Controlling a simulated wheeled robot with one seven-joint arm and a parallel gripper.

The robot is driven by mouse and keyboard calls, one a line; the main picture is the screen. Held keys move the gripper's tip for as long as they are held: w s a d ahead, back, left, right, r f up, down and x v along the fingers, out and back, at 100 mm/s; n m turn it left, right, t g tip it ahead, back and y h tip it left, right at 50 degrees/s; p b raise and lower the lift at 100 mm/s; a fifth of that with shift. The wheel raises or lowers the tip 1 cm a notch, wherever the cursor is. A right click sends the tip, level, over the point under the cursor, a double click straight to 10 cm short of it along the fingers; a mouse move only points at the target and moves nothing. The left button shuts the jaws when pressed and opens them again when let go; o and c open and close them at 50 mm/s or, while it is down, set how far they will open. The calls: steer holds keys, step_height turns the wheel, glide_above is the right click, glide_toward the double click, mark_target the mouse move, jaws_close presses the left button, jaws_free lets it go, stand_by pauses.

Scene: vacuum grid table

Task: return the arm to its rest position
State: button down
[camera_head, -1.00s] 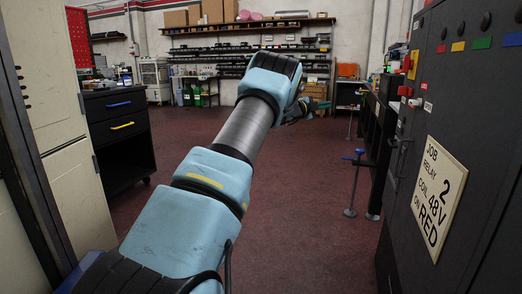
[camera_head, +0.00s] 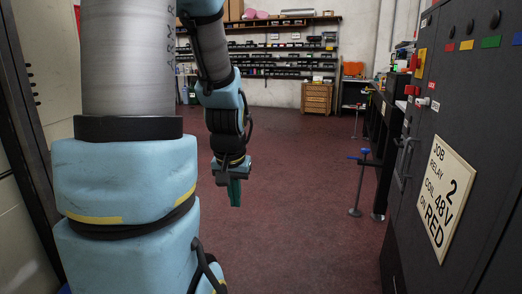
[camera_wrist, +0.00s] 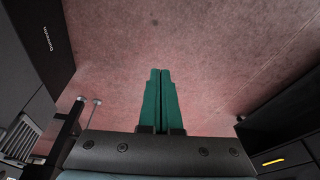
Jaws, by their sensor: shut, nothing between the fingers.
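My arm shows large on the left of the head view, raised and bent over at the top. My gripper (camera_head: 235,192) hangs from it, pointing down at the floor, left of the picture's middle. In the wrist view its two green fingers (camera_wrist: 159,100) lie side by side, shut with nothing between them. Nothing touches the gripper; red-brown floor shows beyond the fingertips.
A dark cabinet (camera_head: 470,120) with a "JOB RELAY 2" sign (camera_head: 443,198) stands at the right. A blue-topped metal post (camera_head: 359,185) stands on the floor beside it. Shelves (camera_head: 285,60) line the back wall. The middle floor (camera_head: 290,200) is clear.

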steer(key=s+n+g, duration=0.1)
steer(key=s+g, duration=0.1)
steer(key=s, duration=0.5)
step_height(320, 180, up, 21)
steer(key=w+p, duration=0.1)
steer(key=p, duration=2)
steer(key=shift+a+t+p, duration=0.15)
steer(key=shift+t+p, duration=0.15)
steer(key=shift+p, duration=0.1)
steer(key=shift+f, duration=0.15)
